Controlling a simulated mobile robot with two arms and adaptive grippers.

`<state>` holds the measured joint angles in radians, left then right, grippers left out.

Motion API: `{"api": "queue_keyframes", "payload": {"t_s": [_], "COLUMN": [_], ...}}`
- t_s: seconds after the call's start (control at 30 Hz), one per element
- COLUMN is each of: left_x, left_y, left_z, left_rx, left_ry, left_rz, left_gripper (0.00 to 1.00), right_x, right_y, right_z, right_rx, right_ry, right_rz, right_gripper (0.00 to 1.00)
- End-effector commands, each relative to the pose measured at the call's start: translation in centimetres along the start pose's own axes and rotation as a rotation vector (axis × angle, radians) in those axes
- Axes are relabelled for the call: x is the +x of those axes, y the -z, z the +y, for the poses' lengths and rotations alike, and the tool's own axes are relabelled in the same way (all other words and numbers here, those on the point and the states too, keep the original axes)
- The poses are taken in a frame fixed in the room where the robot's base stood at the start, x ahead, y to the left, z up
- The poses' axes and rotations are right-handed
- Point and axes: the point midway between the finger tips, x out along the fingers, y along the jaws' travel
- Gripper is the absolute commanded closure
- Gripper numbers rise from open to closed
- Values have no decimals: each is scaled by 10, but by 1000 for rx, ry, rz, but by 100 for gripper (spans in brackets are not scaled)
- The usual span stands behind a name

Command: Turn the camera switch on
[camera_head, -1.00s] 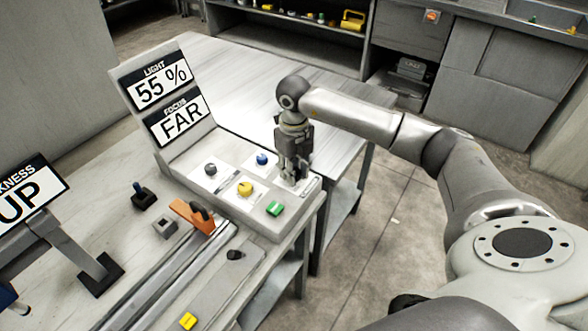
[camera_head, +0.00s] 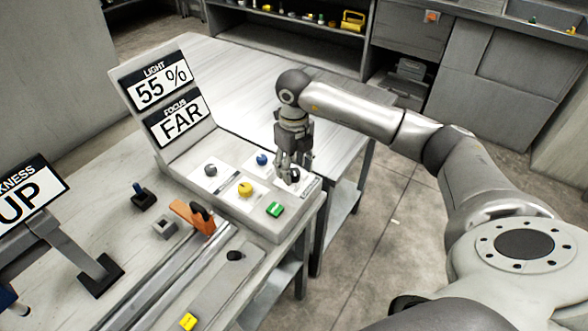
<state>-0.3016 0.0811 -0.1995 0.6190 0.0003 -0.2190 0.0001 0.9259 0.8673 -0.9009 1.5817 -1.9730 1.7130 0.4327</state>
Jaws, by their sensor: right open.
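A light grey control panel (camera_head: 232,213) lies on the bench, with two upright screens reading "LIGHT 55 %" (camera_head: 160,82) and "FOCUS FAR" (camera_head: 180,120). On it are a grey knob (camera_head: 211,170), a blue knob (camera_head: 262,159), a yellow knob (camera_head: 245,189), a green rocker (camera_head: 275,209) and a black switch (camera_head: 295,176) at the right. The small labels are too small to read, so I cannot tell the black switch's name or position for sure. My right gripper (camera_head: 288,167) points down, open, its fingertips at or just above the black switch. My left gripper is out of view.
An orange-handled clamp (camera_head: 193,216), a small grey block (camera_head: 165,227) and a dark-blue-topped joystick (camera_head: 142,196) stand left of the panel. A "THICKNESS UP" sign, partly cut off (camera_head: 30,207), is at the left. The bench behind the panel is clear.

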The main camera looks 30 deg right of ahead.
Motion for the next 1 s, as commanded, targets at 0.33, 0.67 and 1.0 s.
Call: {"api": "queue_keyframes", "payload": {"t_s": [0.33,0.67,1.0], "left_x": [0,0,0], "left_y": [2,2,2], "left_z": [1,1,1], "left_rx": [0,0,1], "left_ry": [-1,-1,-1], "left_rz": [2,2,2], "left_gripper": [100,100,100], "right_x": [-74,-106,-106], "right_y": [-1,0,0], "right_z": [0,0,0], "right_rx": [0,1,1], "right_ry": [0,0,-1], "right_rz": [-6,-1,-1], "right_gripper": [49,49,49]}}
